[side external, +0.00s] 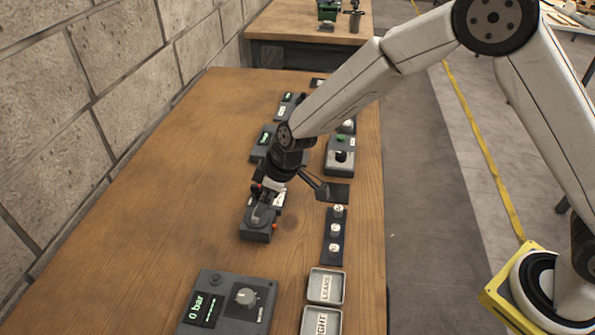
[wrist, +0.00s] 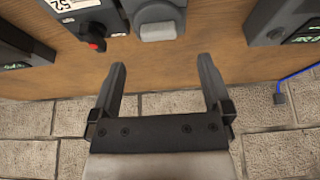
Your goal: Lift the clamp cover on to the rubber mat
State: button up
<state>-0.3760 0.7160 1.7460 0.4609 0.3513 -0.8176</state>
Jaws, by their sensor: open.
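My gripper (wrist: 162,66) is open, with nothing between its fingers in the wrist view. In the side view my gripper (side external: 268,194) is low over the table, at the back of a dark grey unit (side external: 257,232) with a rounded grey top piece and an orange-red knob. I cannot tell for sure which part is the clamp cover. A grey block (wrist: 158,30) on a dark body lies just beyond the fingertips in the wrist view, apart from them.
A gauge box reading 0 bar (side external: 225,303), a strip with several white knobs (side external: 335,236) and labelled trays (side external: 325,286) stand nearer the camera. More units (side external: 340,156) stand behind. A block wall (side external: 90,120) borders the left; the table's left side is clear.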

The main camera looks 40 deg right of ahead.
aim_at(253, 222)
jog(key=shift+w+a+f, duration=0.1)
jog(key=shift+f, duration=0.25)
jog(key=shift+x, duration=2.55)
jog(key=shift+c, duration=0.2)
jog(key=shift+f, duration=0.1)
jog(key=c, duration=1.3)
jog(key=shift+o, duration=0.2)
